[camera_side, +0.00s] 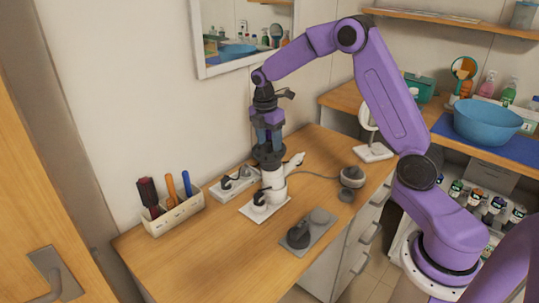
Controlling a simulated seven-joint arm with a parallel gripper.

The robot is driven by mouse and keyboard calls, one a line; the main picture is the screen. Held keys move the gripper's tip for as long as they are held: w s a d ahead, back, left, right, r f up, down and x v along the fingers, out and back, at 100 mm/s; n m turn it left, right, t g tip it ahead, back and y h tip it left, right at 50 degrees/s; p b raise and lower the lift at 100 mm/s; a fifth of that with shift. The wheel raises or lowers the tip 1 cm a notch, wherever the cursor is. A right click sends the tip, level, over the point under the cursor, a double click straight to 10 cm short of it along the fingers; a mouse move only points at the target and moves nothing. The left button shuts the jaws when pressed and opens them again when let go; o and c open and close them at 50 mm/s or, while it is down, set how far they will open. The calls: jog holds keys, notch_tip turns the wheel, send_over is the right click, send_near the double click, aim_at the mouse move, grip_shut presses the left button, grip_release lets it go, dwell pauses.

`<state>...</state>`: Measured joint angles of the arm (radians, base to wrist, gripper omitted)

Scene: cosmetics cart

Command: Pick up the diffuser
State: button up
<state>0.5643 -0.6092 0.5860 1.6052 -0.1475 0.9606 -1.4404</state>
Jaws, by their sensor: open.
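A dark, round, flared piece that looks like the diffuser (267,155) sits at the top of a white hair dryer (273,183) on the wooden counter. My gripper (268,143) points straight down directly above this dark piece, with its fingertips at or very near its top. My gripper is open. I cannot tell whether the fingers touch the piece. The dryer's white handle or nozzle sticks out to the right, and its lower end is by a white plate (251,211).
A grey tray (315,237) holds a dark attachment (298,235) near the front edge. A rounded grey object (352,176) stands at the right, by a cable. A box with brushes (176,216) and a white power strip (230,186) are at the left. The counter's front left is clear.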

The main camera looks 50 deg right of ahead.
jog(key=shift+f, duration=0.1)
jog(key=shift+c, duration=0.3)
grip_shut()
jog(key=shift+r, duration=0.5)
notch_tip(320, 180, up, 2)
jog(key=shift+r, duration=0.1)
jog(key=s+a+r, duration=0.2)
jog(key=s+r, duration=0.7)
jog(key=s, duration=0.5)
jog(key=shift+r, duration=0.4)
